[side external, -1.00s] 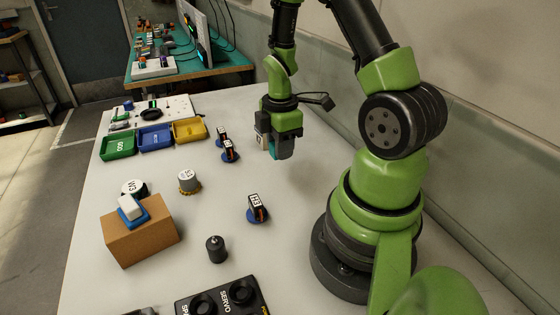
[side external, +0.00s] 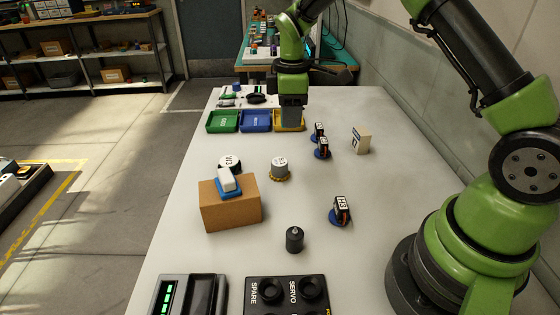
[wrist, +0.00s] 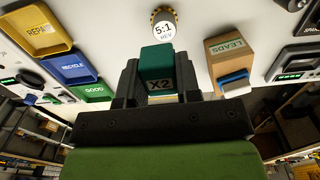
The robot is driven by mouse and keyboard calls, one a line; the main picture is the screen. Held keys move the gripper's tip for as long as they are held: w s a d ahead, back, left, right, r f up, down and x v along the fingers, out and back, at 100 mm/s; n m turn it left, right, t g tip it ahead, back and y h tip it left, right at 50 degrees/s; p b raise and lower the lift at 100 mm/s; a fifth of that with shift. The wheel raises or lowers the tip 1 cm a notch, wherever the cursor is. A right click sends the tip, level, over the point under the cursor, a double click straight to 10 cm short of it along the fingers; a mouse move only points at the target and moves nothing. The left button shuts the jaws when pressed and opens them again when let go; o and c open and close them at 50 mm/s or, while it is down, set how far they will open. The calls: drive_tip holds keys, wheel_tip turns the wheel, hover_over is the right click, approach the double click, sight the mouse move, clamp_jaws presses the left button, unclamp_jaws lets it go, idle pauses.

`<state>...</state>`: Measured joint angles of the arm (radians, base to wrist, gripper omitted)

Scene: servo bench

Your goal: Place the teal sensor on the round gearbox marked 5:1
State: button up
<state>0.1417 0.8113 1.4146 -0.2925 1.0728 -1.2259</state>
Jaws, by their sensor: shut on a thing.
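The teal sensor (wrist: 157,62), marked X2, is between the fingers of my gripper (wrist: 158,85) in the wrist view. My gripper is shut on it. In the side external view my gripper (side external: 291,118) hangs over the yellow tray area at the far side of the bench, and the sensor cannot be made out there. The round gearbox marked 5:1 (wrist: 163,29) has a white top and a gold toothed base. It stands upright on the bench in the side external view (side external: 280,167), nearer the camera than my gripper. Nothing rests on its top.
A cardboard box (side external: 230,207) with a blue-and-white item on it stands beside the gearbox, before another round white-topped part (side external: 230,162). Green (side external: 223,121), blue (side external: 256,121) and yellow (side external: 289,127) trays line the far side. Small servos (side external: 341,211) and a pale block (side external: 361,140) stand right.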

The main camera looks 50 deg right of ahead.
sight(279, 162)
drive_tip(key=shift+w+a+r, duration=0.2)
drive_tip(key=shift+w+a, duration=0.3)
drive_tip(key=shift+a, duration=0.15)
drive_tip(key=f, duration=0.9)
drive_tip(key=shift+w+a+f, duration=0.2)
drive_tip(key=shift+a+f, duration=0.1)
drive_tip(key=shift+f, duration=0.05)
drive_tip(key=shift+f, duration=0.1)
drive_tip(key=o, duration=0.9)
